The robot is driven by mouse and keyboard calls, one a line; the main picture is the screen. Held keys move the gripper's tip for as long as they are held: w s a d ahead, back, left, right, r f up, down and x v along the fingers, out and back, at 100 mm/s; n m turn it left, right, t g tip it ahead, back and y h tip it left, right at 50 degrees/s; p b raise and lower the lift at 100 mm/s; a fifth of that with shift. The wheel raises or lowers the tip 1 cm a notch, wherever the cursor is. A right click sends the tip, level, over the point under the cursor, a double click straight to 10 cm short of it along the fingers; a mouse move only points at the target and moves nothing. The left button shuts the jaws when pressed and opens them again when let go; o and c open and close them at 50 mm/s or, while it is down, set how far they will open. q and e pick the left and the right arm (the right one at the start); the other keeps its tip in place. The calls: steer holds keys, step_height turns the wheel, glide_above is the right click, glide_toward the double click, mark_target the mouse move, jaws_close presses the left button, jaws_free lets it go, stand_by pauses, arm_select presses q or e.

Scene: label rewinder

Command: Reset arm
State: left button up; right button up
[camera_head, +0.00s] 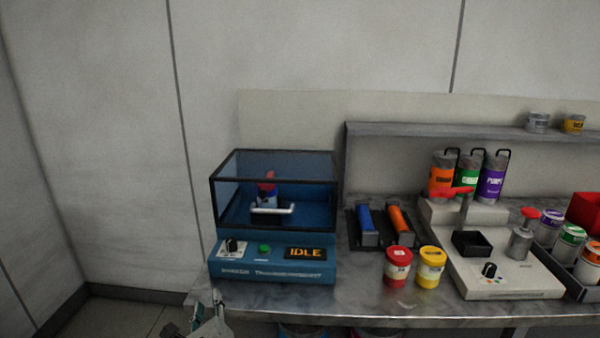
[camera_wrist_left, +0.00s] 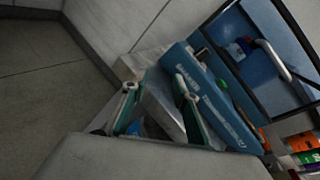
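My left gripper (camera_head: 208,312) shows at the bottom of the head view, by the front left corner of the table (camera_head: 320,300). In the left wrist view, its two fingers (camera_wrist_left: 155,86) are spread apart with nothing held between them. The blue machine (camera_head: 227,268) stands just beyond it, with a clear dark-framed cover that looks closed, a white handle (camera_head: 272,210) and a display reading IDLE. A small red and blue item (camera_head: 267,188) shows through the cover. The machine also shows in the left wrist view (camera_wrist_left: 215,105). My right gripper is not in view.
Right of the machine are a blue roller (camera_head: 366,222), an orange roller (camera_head: 399,222), a red can (camera_head: 397,268) and a yellow can (camera_head: 430,268). A pale machine (camera_head: 505,275) stands farther right. Floor left of the table is clear.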

arm_select(q)
steer(key=s+a+f+n+g, duration=0.35)
steer(key=s+n, duration=0.25)
steer(key=s, duration=0.3)
steer(key=s+a+f+n+g, duration=0.2)
steer(key=s+a+n, duration=0.3)
steer(key=s+n, duration=0.3)
steer(key=s+a+f+n+g, duration=0.25)
steer(key=s+a+n, duration=0.2)
steer(key=s, duration=0.55)
steer(key=d+f+n+t+h, duration=0.3)
steer(key=d+f+h, duration=0.3)
steer(key=d+f, duration=0.9)
steer(key=shift+w+f+n+t+h, duration=0.3)
steer(key=shift+f+n+h, duration=0.15)
steer(key=shift+f, duration=0.35)
